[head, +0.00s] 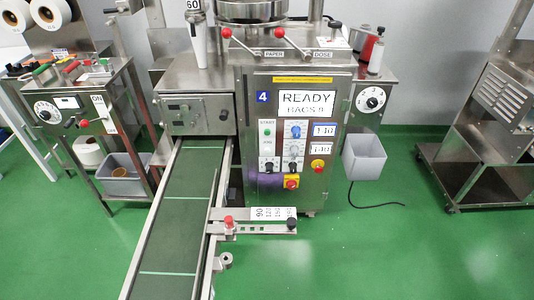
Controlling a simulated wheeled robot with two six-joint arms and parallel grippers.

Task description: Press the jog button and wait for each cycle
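The packing machine (246,90) stands in the middle of the head view. Its display (307,103) reads READY, with a BAGS line below whose number is hard to read. Below it is a control panel with a small green button (267,133) under a START label. Beside it are a blue knob (296,131), a pale dial (293,150) and black-topped controls (269,166). A red button (291,184) sits on a yellow plate lower down. No label reading jog is legible, so I cannot tell which control it is. Neither gripper is in view.
A green conveyor belt (183,217) runs from the machine toward the front left. A bracket with a number scale (273,213) sticks out beside it. A grey bin (364,158) hangs at the right. Metal carts stand left (118,86) and right (482,142). Green floor (400,250) is clear at front right.

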